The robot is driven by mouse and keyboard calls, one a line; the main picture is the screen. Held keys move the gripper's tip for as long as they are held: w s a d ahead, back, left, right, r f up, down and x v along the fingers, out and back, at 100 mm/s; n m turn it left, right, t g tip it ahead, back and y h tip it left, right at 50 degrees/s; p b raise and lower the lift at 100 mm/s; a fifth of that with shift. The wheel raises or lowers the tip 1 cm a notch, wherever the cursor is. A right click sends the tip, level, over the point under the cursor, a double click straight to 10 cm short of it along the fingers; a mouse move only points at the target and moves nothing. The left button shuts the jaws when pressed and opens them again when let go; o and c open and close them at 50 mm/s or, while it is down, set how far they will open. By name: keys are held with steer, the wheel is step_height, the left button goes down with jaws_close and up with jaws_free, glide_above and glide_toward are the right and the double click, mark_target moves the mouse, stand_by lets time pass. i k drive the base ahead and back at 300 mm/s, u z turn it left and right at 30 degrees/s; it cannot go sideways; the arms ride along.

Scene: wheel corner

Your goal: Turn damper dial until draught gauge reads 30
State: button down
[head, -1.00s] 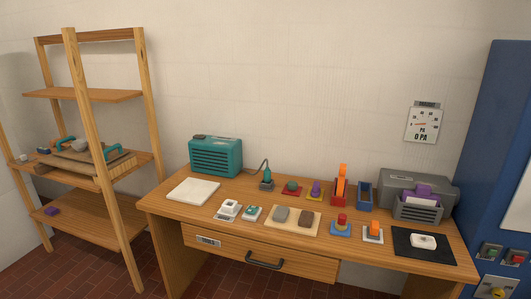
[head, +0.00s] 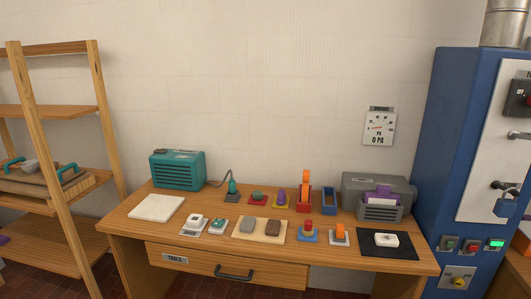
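A white gauge (head: 379,128) hangs on the wall above the right end of the desk. It has a round scale, a red-orange needle pointing left and the text "0 PA" below. On the lower front of the blue cabinet (head: 440,130) at the right is a plate with a round knob (head: 458,281); I cannot tell whether it is the damper dial, as its label is too small to read. My gripper is not in view.
The wooden desk (head: 140,226) holds a teal box (head: 177,169), a grey printer (head: 372,189) and several small items. Green and red buttons, a lit green display (head: 495,245) and a padlock (head: 506,208) are on the cabinet. A wooden shelf (head: 62,203) stands left.

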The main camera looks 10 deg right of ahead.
mark_target(459, 281)
steer(key=z, duration=4.1)
steer(key=i, duration=0.1)
steer(key=u, duration=2.8)
